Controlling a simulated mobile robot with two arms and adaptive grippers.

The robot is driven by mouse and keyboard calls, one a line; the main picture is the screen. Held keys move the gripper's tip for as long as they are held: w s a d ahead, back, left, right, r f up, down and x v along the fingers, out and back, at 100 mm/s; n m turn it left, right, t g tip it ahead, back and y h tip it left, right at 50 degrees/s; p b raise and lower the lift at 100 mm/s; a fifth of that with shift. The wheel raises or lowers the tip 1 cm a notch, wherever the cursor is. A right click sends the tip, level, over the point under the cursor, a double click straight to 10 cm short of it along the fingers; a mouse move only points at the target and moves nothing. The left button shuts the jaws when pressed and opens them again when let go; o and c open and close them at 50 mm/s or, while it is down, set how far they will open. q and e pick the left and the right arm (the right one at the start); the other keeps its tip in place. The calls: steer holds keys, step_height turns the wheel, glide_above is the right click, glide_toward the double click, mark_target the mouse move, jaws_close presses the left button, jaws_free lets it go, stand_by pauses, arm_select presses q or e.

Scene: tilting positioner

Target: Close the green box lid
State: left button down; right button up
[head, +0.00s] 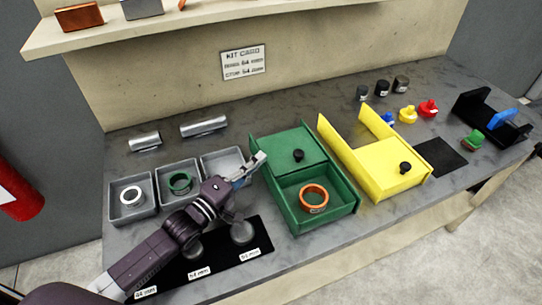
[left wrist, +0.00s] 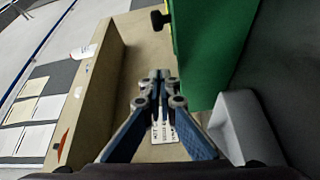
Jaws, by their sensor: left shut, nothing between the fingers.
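The green box (head: 325,220) stands mid-table, its front part open, with an orange ring (head: 313,197) inside. Its green lid (head: 275,148), with a black knob (head: 298,156), lies over the rear part. My left gripper (head: 260,159) is shut and empty, just left of the box near the lid's left edge; I cannot tell whether it touches. In the left wrist view, the shut fingertips (left wrist: 159,78) are left of a green panel (left wrist: 212,45), and a black knob (left wrist: 158,20) shows above them. My right gripper is not in view.
Grey trays (head: 146,211) stand left of the box, under and beside my left arm. A yellow box (head: 380,180) with upright walls stands close on the right. A black mat (head: 262,262) with labelled discs lies in front. A shelf (head: 200,22) overhangs the back.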

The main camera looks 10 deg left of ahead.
mark_target(286, 159)
arm_select(q)
steer(key=p+x, duration=0.2)
steer(key=x, duration=0.7)
steer(key=shift+d+r, duration=0.15)
steer(key=shift+r, duration=0.05)
steer(key=shift+s+d+f+p, duration=0.2)
steer(key=shift+s+d+p, duration=0.7)
steer(key=shift+s+d, duration=0.5)
steer(key=shift+s, duration=0.15)
steer(key=shift+f, duration=0.15)
steer(key=shift+w, duration=0.1)
